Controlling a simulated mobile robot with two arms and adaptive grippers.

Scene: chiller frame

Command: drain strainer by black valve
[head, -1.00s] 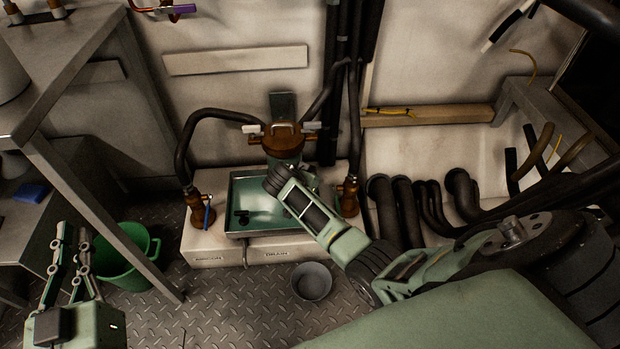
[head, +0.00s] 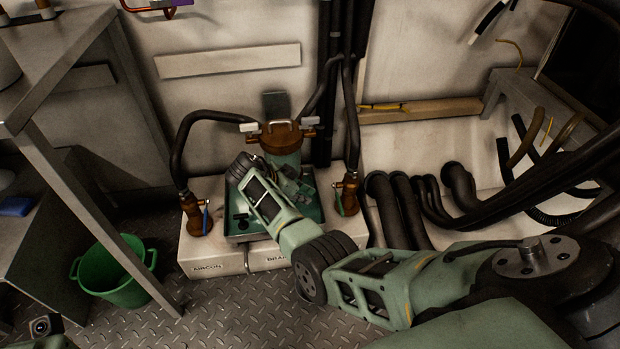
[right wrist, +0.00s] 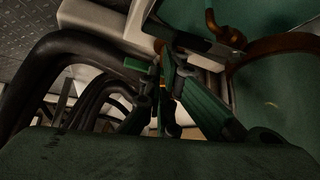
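The strainer, a green body (head: 285,158) under a brown lid (head: 283,136), stands at the back of a green tray (head: 240,232). Its curved green side also shows at the right of the right wrist view (right wrist: 275,95). My right gripper (head: 300,186) reaches over the tray, just in front of the strainer's lower body. In the right wrist view its fingers (right wrist: 170,68) converge, but their gap and any contact are unclear. I cannot pick out the black valve; the gripper and wrist cover that area. Only a sliver of my left arm shows at the bottom left, its fingers out of frame.
Brown valves stand left (head: 199,218) and right (head: 347,195) of the tray, joined to black hoses. The pale base (head: 205,262) is labelled AIRCON and a partly covered word. A green bucket (head: 115,275) stands left. Thick black pipes (head: 405,210) crowd the right.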

